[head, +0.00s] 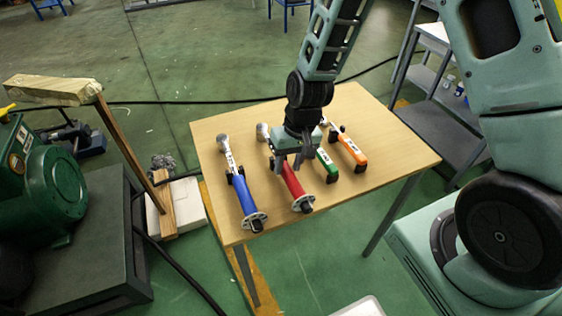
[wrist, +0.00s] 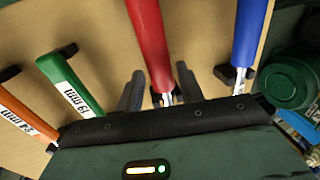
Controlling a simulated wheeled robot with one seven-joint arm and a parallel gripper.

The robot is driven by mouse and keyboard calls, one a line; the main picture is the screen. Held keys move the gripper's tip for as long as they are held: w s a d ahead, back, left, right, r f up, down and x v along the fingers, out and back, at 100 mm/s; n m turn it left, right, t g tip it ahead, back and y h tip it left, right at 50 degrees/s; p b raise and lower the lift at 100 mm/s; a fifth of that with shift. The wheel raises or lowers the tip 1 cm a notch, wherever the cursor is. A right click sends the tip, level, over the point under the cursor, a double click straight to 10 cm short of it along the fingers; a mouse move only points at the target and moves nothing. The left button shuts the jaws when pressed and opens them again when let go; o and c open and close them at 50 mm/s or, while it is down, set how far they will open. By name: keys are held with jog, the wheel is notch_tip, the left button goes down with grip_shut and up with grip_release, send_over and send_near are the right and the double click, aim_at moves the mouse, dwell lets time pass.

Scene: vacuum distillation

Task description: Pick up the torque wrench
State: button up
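Two long tools with round metal heads lie side by side on the wooden table, one with a red handle (head: 293,184) and one with a blue handle (head: 243,196). Which one is the torque wrench is not marked. My gripper (head: 288,166) is over the red-handled tool, near where its handle meets the metal shaft. In the wrist view my gripper (wrist: 160,88) is open, with one finger on each side of the red-handled tool (wrist: 150,40). The blue-handled tool (wrist: 250,35) lies outside the fingers. I cannot tell whether the fingers touch the red tool.
A green-handled wrench (head: 326,163) marked 19 mm and an orange-handled wrench (head: 352,150) marked 24 mm lie to the right. The table (head: 390,165) is clear at its right side. A green machine (head: 50,180) stands at the left.

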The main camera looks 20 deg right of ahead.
jog(key=shift+a+f, duration=0.15)
jog(key=shift+f, duration=0.65)
jog(key=shift+a+f, duration=0.15)
jog(key=shift+f, duration=0.6)
grip_shut()
jog(key=shift+w+r, duration=0.1)
notch_tip(320, 180, up, 10)
jog(key=c, duration=0.7)
grip_release()
grip_shut()
